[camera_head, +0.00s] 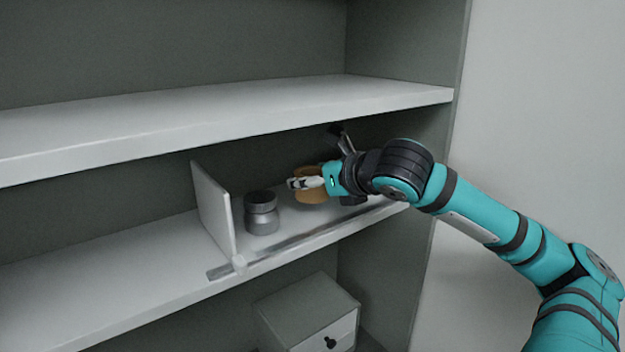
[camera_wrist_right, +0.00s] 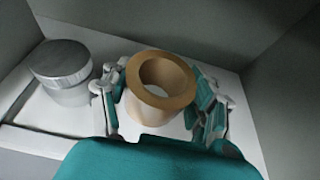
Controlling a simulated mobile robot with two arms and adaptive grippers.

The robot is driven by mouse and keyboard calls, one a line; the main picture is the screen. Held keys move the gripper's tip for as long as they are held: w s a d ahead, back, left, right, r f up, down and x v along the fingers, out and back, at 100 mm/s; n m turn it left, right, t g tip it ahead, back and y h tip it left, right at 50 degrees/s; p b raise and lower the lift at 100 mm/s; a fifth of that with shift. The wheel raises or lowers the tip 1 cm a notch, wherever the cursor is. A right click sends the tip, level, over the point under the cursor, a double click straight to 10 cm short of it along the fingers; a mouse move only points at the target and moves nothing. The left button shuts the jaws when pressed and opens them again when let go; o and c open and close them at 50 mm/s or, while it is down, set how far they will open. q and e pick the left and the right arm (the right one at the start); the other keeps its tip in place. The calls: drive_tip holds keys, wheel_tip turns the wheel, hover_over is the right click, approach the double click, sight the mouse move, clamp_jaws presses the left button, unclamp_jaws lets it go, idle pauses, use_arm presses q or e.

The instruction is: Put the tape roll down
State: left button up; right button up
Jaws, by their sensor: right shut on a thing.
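The tan tape roll (camera_head: 312,197) is on the right part of the middle shelf, inside the bay right of the divider. In the right wrist view the roll (camera_wrist_right: 158,108) stands with its hole facing up, between the two fingers. My right gripper (camera_head: 306,183) is shut on it, reaching in from the right. The roll looks to be at or just above the shelf surface; I cannot tell whether it touches. My left gripper is in neither view.
A grey metal jar (camera_head: 262,214) stands left of the roll, also in the wrist view (camera_wrist_right: 62,72). A white divider (camera_head: 213,210) is left of the jar. A low strip (camera_head: 300,238) runs along the front edge. An upper shelf (camera_head: 250,103) is above; a drawer box (camera_head: 310,315) sits below.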

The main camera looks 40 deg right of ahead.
sight(313, 210)
drive_tip(key=shift+w+d, duration=0.25)
drive_tip(key=shift+d, duration=0.1)
drive_tip(key=shift+w+f, duration=0.1)
drive_tip(key=shift+f, duration=0.05)
wheel_tip(313, 210, down, 3)
drive_tip(key=shift+r+p, duration=0.1)
drive_tip(key=shift+p, duration=0.8)
drive_tip(key=shift+f, duration=0.2)
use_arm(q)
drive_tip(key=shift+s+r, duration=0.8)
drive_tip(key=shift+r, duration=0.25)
use_arm(e)
drive_tip(key=shift+f, duration=0.2)
drive_tip(key=o, duration=1.3)
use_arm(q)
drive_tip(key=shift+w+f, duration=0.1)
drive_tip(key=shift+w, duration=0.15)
use_arm(e)
drive_tip(key=shift+o, duration=0.2)
